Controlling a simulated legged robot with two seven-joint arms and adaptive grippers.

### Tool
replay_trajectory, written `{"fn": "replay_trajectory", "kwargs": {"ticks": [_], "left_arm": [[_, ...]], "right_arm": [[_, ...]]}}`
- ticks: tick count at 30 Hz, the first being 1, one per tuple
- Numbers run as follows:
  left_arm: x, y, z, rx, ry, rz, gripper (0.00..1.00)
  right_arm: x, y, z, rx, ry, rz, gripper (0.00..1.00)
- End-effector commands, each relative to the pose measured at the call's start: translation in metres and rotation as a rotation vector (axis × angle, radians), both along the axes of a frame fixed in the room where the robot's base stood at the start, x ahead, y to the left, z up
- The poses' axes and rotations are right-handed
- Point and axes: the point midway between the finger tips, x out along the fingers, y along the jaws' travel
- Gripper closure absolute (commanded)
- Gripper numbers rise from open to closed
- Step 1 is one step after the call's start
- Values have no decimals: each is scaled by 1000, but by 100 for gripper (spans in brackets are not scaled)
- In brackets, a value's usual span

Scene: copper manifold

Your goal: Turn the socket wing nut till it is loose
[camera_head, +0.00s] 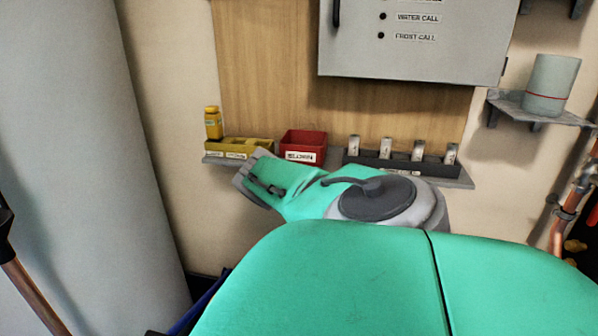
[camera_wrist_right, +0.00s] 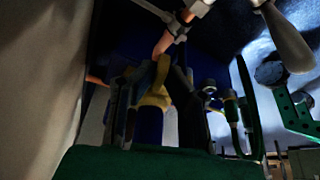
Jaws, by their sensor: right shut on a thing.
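In the right wrist view, my right gripper (camera_wrist_right: 157,88) is seen from behind, its dark fingers on both sides of a yellow part (camera_wrist_right: 156,95). I take this to be the socket wing nut, and the fingers are shut on it. A dark blue body (camera_wrist_right: 148,126) shows just below the yellow part. The view is dark, so the wing shape and how far it is turned cannot be told. The head view does not show the wing nut. My green arm and body cover its middle and bottom. My left gripper is not seen.
A copper pipe (camera_wrist_right: 172,36) passes just above the gripper in the right wrist view. In the head view, a shelf (camera_head: 462,182) holds a red bin (camera_head: 303,145) and a yellow tray (camera_head: 240,147). A grey cabinet (camera_head: 410,58) hangs above. More copper pipe (camera_head: 558,237) runs at right.

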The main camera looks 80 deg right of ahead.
Motion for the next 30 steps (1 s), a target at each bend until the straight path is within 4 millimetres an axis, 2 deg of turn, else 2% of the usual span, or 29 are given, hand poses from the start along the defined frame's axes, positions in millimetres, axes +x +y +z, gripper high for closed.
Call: {"fn": "replay_trajectory", "kwargs": {"ticks": [9,26,27,28,30], "left_arm": [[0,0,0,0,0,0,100],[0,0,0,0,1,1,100],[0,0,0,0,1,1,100],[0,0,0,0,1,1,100],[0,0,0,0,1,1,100]], "right_arm": [[3,0,-2,1,-1,134,100],[5,-2,-1,-4,-5,166,100],[5,-2,-1,-5,-5,166,83],[5,-2,-1,-4,-5,166,73],[4,-1,-1,-4,-5,165,71]]}}
